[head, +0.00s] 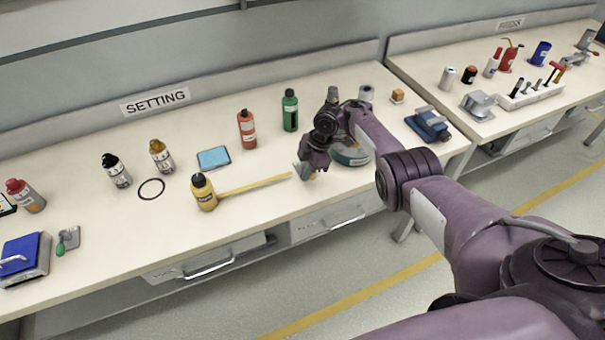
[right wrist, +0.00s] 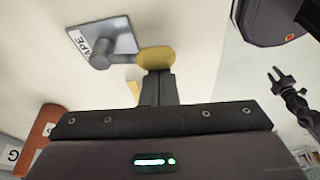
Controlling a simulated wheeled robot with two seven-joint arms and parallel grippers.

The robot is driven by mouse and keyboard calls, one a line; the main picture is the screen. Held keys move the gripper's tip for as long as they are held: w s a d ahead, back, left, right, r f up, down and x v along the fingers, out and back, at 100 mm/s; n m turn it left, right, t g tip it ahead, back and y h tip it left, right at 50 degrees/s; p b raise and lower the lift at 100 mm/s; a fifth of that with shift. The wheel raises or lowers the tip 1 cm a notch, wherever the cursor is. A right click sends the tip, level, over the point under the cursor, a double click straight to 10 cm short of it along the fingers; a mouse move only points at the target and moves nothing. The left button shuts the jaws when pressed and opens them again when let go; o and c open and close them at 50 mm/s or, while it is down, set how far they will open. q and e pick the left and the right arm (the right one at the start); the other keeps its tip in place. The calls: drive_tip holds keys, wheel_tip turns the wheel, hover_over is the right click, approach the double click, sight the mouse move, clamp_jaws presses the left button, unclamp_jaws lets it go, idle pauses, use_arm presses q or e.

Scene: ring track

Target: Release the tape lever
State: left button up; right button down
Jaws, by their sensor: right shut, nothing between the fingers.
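The tape lever has a grey plate marked "APE" (right wrist: 112,38), a grey arm and a yellow knob (right wrist: 157,60).
Red (head: 247,130) and green (head: 290,110) bottles stand behind. A round green-sided object (head: 350,155) is close on the right, partly behind my arm. Drawers with handles (head: 210,270) are below the table edge.

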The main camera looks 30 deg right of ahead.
drive_tip(key=shift+d, duration=0.3)
idle(0.5)
drive_tip(key=shift+a, duration=0.1)
drive_tip(key=a, duration=0.2)
drive_tip(key=a+p, duration=0.1)
drive_tip(key=shift+s+f, duration=0.1)
drive_tip(key=shift+f, duration=0.15)
drive_tip(key=shift+w+a+r, duration=0.2)
drive_tip(key=shift+a+r, duration=0.05)
drive_tip(key=shift+r, duration=0.3)
drive_tip(key=p+v, duration=0.1)
drive_tip(key=v, duration=0.7)
drive_tip(key=shift+r, duration=0.25)
drive_tip(key=shift+d, duration=0.1)
